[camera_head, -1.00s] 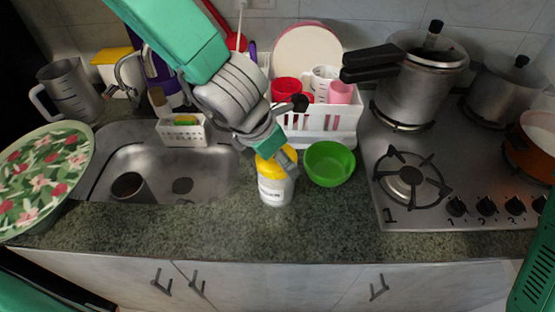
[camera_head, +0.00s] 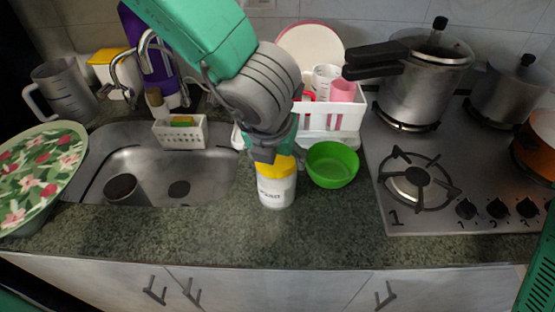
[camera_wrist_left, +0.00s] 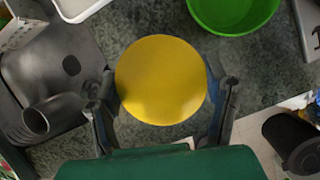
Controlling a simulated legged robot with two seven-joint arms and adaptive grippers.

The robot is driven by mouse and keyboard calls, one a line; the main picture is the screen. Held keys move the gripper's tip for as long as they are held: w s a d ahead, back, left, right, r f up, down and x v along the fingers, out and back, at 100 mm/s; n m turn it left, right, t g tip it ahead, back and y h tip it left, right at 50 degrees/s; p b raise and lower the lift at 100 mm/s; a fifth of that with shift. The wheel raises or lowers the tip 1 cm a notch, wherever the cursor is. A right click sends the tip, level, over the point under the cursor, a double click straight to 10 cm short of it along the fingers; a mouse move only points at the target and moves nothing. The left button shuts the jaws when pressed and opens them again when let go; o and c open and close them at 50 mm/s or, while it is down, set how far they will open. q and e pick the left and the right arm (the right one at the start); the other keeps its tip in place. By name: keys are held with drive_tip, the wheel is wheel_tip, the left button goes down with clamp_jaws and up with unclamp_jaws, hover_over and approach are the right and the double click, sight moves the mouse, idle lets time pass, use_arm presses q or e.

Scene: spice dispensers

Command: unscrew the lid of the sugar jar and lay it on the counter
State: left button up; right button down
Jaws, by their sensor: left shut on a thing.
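The sugar jar (camera_head: 276,191) is a white labelled jar standing upright on the counter (camera_head: 330,228), in front of the dish rack. Its yellow lid (camera_head: 284,168) sits on top of the jar. My left gripper (camera_head: 267,156) comes down over the lid from above and behind, hiding part of it. In the left wrist view the round yellow lid (camera_wrist_left: 161,80) lies between the two fingers, and the gripper is shut on it. My right gripper is not in view; a green part of my body shows at the lower right edge.
A green bowl (camera_head: 331,165) stands close to the right of the jar. The sink (camera_head: 150,170) is to the left, the stove (camera_head: 440,190) with pots to the right. The white dish rack (camera_head: 340,122) is behind. Counter in front of the jar is clear.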

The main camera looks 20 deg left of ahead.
use_arm(q)
drive_tip(key=shift+n+y, duration=0.4)
drive_tip(key=shift+n, duration=0.8)
drive_tip(key=shift+n+y, duration=0.4)
drive_tip(key=shift+n, duration=0.5)
drive_tip(key=n, duration=0.2)
drive_tip(key=n+g+y, duration=0.1)
drive_tip(key=n, duration=0.1)
drive_tip(key=shift+n+g, duration=0.3)
drive_tip(key=shift+n, duration=0.1)
drive_tip(key=n+y, duration=0.1)
drive_tip(key=n, duration=0.1)
drive_tip(key=shift+n+g, duration=0.3)
drive_tip(key=shift+g, duration=0.1)
